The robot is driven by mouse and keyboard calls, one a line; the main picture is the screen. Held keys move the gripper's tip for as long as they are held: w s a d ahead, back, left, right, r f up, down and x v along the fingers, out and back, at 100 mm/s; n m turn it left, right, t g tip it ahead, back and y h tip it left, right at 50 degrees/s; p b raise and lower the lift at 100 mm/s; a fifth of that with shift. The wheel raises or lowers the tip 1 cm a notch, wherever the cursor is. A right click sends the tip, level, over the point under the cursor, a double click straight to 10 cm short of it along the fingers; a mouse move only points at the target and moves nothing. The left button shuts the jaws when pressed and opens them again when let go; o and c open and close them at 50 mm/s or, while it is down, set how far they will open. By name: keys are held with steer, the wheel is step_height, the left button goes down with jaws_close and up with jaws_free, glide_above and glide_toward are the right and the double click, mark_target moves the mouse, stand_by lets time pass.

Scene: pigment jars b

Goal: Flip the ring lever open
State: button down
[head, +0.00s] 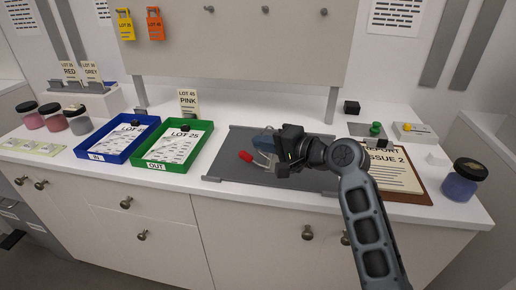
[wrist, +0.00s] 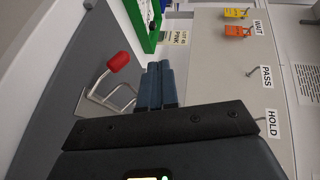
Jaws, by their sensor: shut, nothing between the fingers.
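The ring lever has a red tip (head: 245,156) and lies low at the left-middle of the dark grey binder-like board (head: 225,168). Metal wire parts (head: 264,161) show beside it, partly hidden by my gripper. In the wrist view the red tip (wrist: 118,62) stands left of my fingers, with bent wire (wrist: 105,95) below it. My gripper (head: 262,138) is shut, its blue fingers together and empty, above the board and just right of the red tip. In the wrist view the fingers (wrist: 160,68) appear apart from the lever. Whether the rings are open is hard to tell.
A green tray (head: 146,167) and a blue tray (head: 84,151) stand left of the board. A clipboard (head: 412,190) and a jar of blue pigment (head: 462,182) are at the right. A panel with pegs (head: 240,45) rises behind. The board's front left is clear.

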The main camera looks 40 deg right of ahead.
steer(key=s+r, duration=0.4)
steer(key=shift+a, duration=0.15)
stand_by(0.5)
steer(key=s+a+f+n+g+h, duration=0.1)
steer(key=s+a+f+n+h, duration=0.1)
steer(key=s+a+f, duration=0.35)
steer(key=s+a+f+n+h, duration=0.2)
steer(key=s+a+f, duration=0.1)
steer(key=s+f, duration=0.55)
steer(key=s+a+r+n, duration=0.2)
steer(key=s+n, duration=0.1)
steer(key=s, duration=0.4)
steer(key=s+a+r+n+y, duration=0.1)
steer(key=s+a+r+n, duration=0.1)
steer(key=s, duration=0.6)
steer(key=s+a+r+n, duration=0.2)
steer(key=s+a+n, duration=0.1)
steer(key=s+n, duration=0.2)
steer(key=s, duration=0.2)
steer(key=shift+s+a+n+t, duration=0.2)
steer(key=shift+s+n+t, duration=0.1)
